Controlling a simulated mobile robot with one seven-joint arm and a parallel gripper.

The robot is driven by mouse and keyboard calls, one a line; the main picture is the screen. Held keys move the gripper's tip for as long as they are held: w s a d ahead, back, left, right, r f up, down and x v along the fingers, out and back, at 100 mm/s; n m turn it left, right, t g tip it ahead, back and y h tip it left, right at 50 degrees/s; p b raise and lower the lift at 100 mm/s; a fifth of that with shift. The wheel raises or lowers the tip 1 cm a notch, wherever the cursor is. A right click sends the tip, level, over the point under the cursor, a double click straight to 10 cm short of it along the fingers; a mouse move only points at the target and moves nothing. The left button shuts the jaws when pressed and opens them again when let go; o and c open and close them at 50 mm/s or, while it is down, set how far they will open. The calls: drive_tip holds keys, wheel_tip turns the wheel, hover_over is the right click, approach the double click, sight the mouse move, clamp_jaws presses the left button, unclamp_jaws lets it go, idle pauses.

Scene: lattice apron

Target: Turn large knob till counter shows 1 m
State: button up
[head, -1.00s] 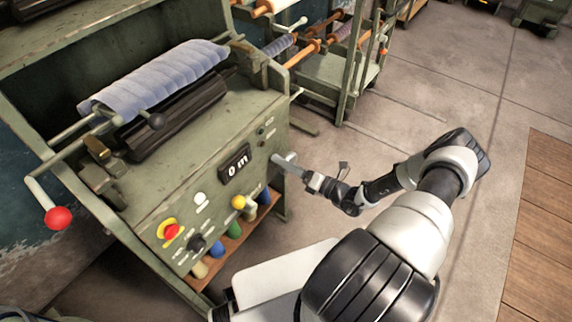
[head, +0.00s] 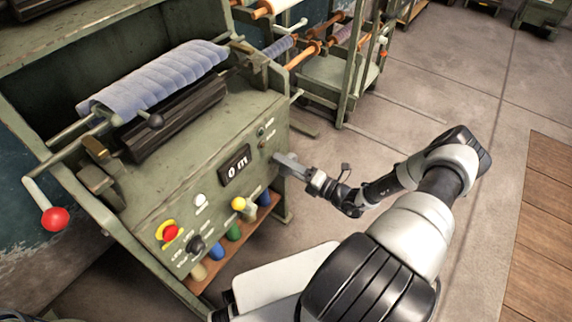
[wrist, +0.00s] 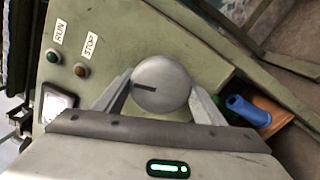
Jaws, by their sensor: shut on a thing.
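The large knob is a round grey disc (wrist: 160,85) with a dark index mark toward its left side in the wrist view. My gripper (wrist: 162,98) has one finger on each side of the knob and is shut on it. In the head view my gripper (head: 287,163) is at the right end of the green machine's front panel, and its fingers hide most of the knob. The counter (head: 236,167) on the panel reads "0 m". In the wrist view the counter (wrist: 57,104) shows only in part, left of the gripper.
RUN and STOP labels with two small lamps (wrist: 80,69) are beside the knob. Spools (head: 233,232) stand on a shelf below. A red-ended crank (head: 55,218) juts out left.

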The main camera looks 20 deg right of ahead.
drive_tip(key=o, duration=1.1)
drive_tip(key=shift+c, duration=0.2)
drive_tip(key=shift+s, duration=0.1)
drive_tip(key=p+v, duration=0.1)
drive_tip(key=v, duration=1.6)
drive_tip(key=shift+s+p, duration=0.2)
drive_tip(key=shift+p, duration=0.15)
drive_tip(key=shift+d, duration=0.15)
